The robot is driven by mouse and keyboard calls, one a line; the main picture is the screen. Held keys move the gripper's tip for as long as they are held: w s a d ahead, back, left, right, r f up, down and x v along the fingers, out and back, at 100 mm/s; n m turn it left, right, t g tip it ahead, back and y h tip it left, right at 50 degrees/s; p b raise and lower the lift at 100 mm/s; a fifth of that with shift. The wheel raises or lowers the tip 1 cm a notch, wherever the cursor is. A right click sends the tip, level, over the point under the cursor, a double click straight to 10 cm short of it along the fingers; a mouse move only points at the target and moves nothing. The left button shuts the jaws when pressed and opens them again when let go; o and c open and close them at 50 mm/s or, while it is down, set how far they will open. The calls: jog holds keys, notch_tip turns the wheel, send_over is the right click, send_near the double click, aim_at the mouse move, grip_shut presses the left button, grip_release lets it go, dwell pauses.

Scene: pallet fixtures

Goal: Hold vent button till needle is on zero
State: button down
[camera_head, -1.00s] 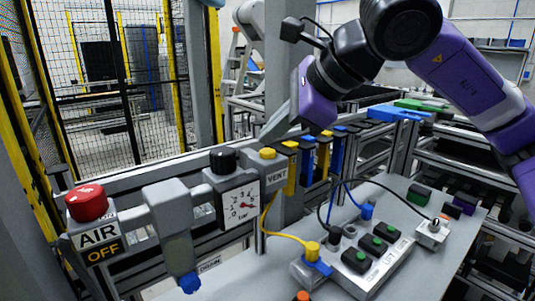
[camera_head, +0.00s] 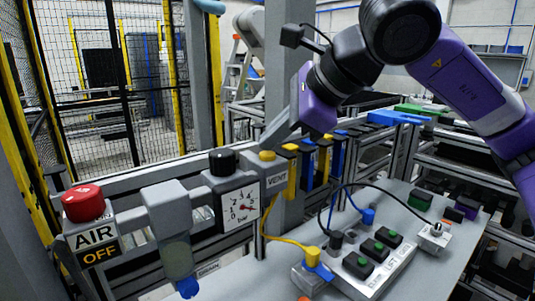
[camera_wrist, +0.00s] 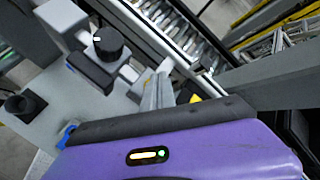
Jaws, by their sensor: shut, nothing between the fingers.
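The yellow vent button (camera_head: 267,156) sits on top of a grey block marked VENT, right of the pressure gauge. The white gauge dial (camera_head: 239,208) has a red needle (camera_head: 248,208) pointing right, away from the 0 at the lower left. My gripper (camera_head: 265,145) is shut and empty, tilted down, its tips at the top of the button. I cannot tell whether they touch it. In the wrist view the closed fingers (camera_wrist: 157,93) show beyond the purple gripper body, and the button is not clearly seen.
A black knob (camera_head: 223,161) stands on the gauge block. A red button (camera_head: 84,203) sits above the AIR OFF sign at left. Yellow and blue hanging parts (camera_head: 308,164) are right of the vent block. A control box (camera_head: 362,262) with cables lies in front.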

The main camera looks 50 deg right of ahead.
aim_at(273, 154)
jog(key=shift+f+b, duration=0.45)
jog(key=shift+b, duration=0.05)
dwell(0.5)
jog(key=shift+r, duration=0.2)
dwell(3.8)
jog(key=shift+r, duration=0.8)
jog(key=shift+r+p, duration=1.35)
jog(key=shift+r, duration=1.2)
jog(key=shift+f, duration=0.1)
